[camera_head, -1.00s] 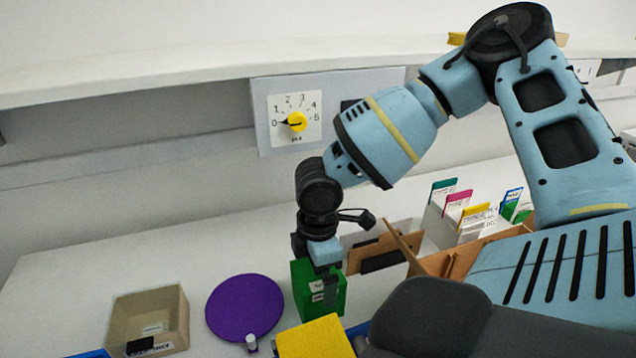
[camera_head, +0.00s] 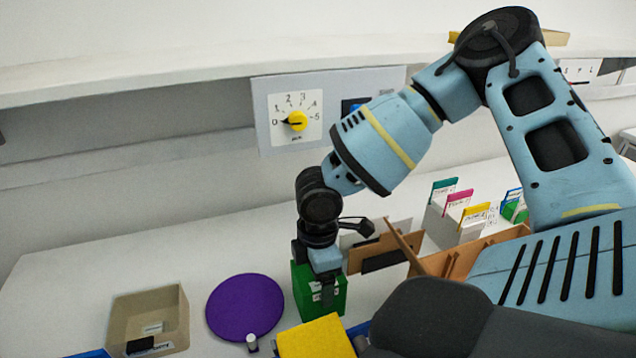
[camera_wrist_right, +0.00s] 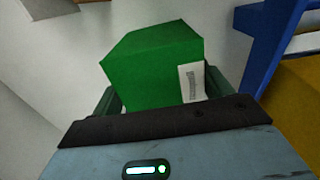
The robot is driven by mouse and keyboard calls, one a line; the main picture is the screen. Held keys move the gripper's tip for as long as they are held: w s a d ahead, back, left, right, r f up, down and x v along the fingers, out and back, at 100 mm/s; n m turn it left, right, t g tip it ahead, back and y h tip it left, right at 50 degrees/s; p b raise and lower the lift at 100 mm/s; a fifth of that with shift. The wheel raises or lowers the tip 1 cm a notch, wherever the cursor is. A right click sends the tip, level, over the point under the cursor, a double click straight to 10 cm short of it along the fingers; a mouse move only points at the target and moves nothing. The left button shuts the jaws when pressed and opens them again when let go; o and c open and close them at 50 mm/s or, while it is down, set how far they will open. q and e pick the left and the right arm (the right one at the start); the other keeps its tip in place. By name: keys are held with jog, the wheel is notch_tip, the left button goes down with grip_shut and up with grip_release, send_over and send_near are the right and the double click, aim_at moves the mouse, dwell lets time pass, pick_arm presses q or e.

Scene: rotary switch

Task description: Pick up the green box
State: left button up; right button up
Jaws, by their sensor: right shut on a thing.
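The green box (camera_head: 303,291) stands on the white table in the head view, with a white label on its front. My right gripper (camera_head: 325,285) is over it from above, its fingers at the box's sides. In the right wrist view the green box (camera_wrist_right: 155,65) sits between the two dark fingers of my right gripper (camera_wrist_right: 162,95), which are shut on it. The head view does not show clearly whether the box's base touches the table. My left gripper is not in view.
A purple disc (camera_head: 245,306) and a beige tray (camera_head: 180,320) lie left of the box. A yellow block (camera_head: 315,338) is close in front. A dial panel (camera_head: 296,119) is on the back wall.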

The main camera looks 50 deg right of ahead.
jog(key=shift+r, duration=0.1)
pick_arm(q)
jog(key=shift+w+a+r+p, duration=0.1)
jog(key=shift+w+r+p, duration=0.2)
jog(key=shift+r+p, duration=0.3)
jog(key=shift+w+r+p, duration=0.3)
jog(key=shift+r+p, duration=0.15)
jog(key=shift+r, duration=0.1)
pick_arm(e)
notch_tip(320, 180, up, 28)
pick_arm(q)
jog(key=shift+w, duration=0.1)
